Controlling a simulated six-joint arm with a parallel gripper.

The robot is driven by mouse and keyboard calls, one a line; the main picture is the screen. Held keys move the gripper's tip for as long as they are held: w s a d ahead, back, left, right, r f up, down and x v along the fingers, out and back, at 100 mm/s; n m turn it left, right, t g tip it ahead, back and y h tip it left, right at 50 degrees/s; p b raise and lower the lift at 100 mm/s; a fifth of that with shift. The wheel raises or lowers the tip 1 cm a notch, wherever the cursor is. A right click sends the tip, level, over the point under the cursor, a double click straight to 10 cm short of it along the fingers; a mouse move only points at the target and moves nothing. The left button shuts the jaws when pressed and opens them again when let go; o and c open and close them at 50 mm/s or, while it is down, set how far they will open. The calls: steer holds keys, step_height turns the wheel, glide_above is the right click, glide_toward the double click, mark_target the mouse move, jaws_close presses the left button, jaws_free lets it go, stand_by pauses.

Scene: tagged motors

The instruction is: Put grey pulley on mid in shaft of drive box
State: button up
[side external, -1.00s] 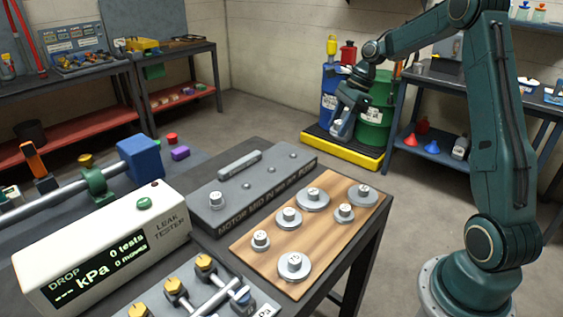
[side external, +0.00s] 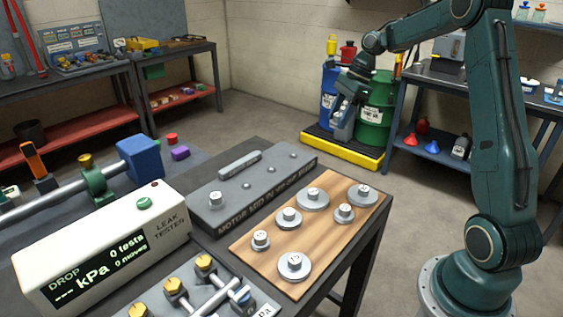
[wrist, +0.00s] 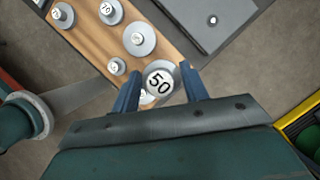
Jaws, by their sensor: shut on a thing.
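In the side view my gripper (side external: 343,122) hangs in the air beyond the table, in front of the drums, and the held pulley is hard to make out. The grey drive box (side external: 282,175) stands on the table, its front lettering partly readable as MOTOR MID IN.
A wooden board (side external: 325,235) with several grey pulleys lies right of the drive box. A white leak tester (side external: 165,222) and a plate with brass fittings (side external: 175,290) stand left and in front. Blue and green drums (side external: 376,112) stand behind my gripper.

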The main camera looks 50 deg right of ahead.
steer(key=w+a+r, duration=0.2)
steer(key=w+a, duration=0.8)
steer(key=r, duration=0.2)
glide_above(241, 187)
steer(key=s+d, duration=0.1)
steer(key=shift+f, duration=0.1)
steer(key=shift+f, duration=0.1)
step_height(241, 187, down, 20)
steer(key=shift+d+r, duration=0.1)
stand_by(0.5)
steer(key=o, duration=1)
